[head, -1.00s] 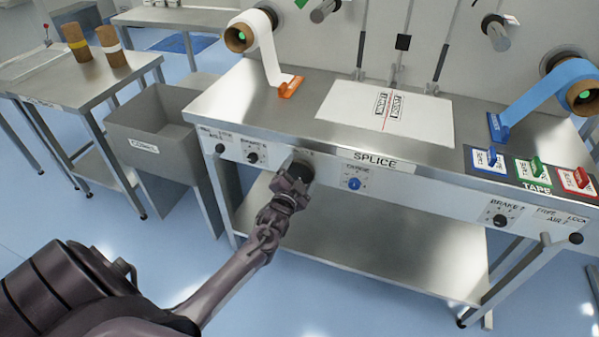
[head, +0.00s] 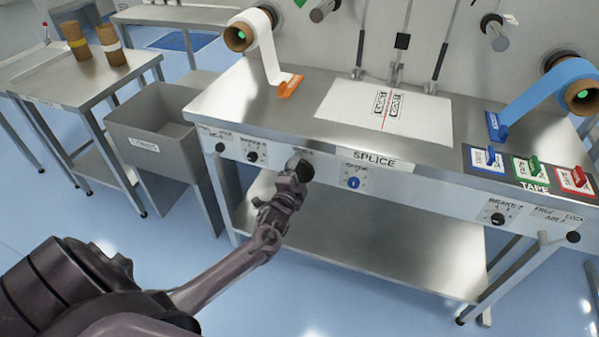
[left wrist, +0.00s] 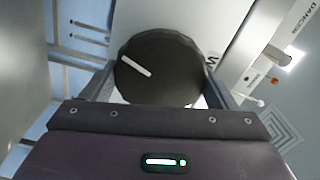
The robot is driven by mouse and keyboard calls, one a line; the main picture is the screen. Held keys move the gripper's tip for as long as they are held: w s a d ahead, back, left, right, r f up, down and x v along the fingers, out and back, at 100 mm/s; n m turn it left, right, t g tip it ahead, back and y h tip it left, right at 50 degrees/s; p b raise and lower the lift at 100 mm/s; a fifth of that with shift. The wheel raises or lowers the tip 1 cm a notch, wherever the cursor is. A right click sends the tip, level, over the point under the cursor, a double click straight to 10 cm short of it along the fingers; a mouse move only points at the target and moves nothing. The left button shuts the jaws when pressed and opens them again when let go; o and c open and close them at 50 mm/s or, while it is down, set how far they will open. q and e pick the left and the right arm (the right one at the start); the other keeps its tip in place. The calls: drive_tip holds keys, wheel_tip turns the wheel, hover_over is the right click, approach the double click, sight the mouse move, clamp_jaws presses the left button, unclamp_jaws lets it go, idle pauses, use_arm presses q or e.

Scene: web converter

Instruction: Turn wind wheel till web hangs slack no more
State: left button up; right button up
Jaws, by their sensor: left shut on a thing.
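The wind wheel is a dark round knob (head: 303,167) on the front panel of the splice table, left of the SPLICE label. In the left wrist view the knob (left wrist: 158,68) has a white pointer line slanting from upper left to lower right. My left gripper (head: 297,172) is shut on it, with a finger at each side. A white web (head: 266,48) runs from the left roll (head: 238,38) down to an orange clamp (head: 289,86). A blue web (head: 545,92) runs from the right roll (head: 583,96) to a blue clamp (head: 496,126). My right gripper is out of view.
The steel table (head: 235,100) carries a white splice sheet (head: 385,110) and coloured tape holders (head: 533,168). A grey bin (head: 150,145) stands left of the table.

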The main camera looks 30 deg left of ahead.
use_arm(q)
drive_tip(key=o, duration=0.9)
drive_tip(key=shift+o, duration=0.2)
drive_tip(key=v, duration=0.7)
drive_tip(key=shift+s, duration=0.4)
